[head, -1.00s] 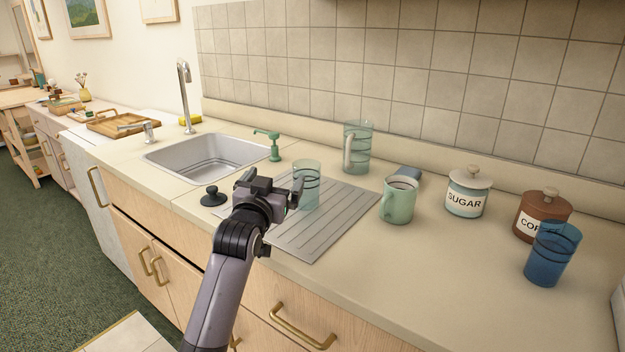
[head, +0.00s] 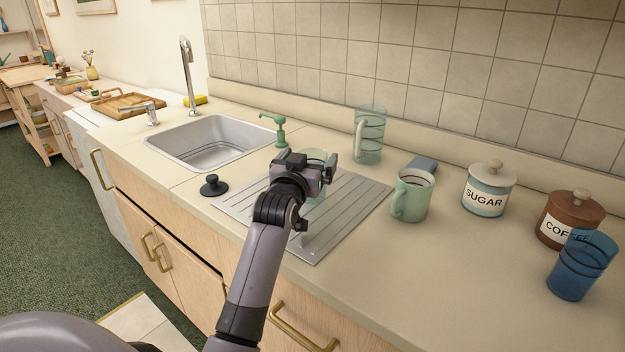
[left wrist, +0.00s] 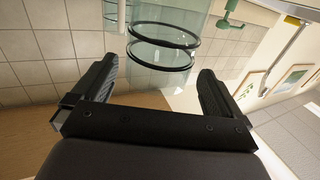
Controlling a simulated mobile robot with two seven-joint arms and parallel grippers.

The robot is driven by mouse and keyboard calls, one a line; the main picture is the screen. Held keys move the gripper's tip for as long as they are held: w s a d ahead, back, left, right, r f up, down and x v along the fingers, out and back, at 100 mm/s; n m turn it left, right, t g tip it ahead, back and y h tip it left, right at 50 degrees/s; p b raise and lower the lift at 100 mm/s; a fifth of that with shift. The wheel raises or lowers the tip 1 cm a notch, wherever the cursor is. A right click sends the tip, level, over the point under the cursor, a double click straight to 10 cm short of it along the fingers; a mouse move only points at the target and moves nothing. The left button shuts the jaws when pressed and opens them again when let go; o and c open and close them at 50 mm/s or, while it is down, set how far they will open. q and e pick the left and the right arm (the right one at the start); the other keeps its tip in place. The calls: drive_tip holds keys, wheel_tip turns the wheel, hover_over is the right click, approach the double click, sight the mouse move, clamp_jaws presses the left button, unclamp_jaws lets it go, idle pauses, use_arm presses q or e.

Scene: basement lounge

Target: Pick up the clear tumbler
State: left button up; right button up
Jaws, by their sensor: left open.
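The clear tumbler (head: 317,156), pale greenish glass with dark rings, stands on the ribbed metal drainboard (head: 348,215). In the head view my left gripper (head: 309,168) is in front of it and hides much of it. In the left wrist view, ringed clear glass, apparently the tumbler (left wrist: 163,50), shows beyond and between the spread fingers of the left gripper (left wrist: 160,72). The gripper is open, with nothing clamped in it. Whether a finger touches the glass cannot be told. My right gripper is not in view.
A clear pitcher (head: 371,135) stands behind the drainboard. To the right are a green mug (head: 411,198), a sugar jar (head: 488,190), a coffee jar (head: 562,220) and a blue tumbler (head: 578,268). A black stopper (head: 213,187), soap pump (head: 280,130) and sink (head: 210,142) lie left.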

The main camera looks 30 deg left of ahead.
sight(315, 152)
use_arm(q)
drive_tip(key=shift+x, duration=1.9)
drive_tip(key=shift+d, duration=0.15)
drive_tip(key=shift+r, duration=0.1)
drive_tip(key=c, duration=1.5)
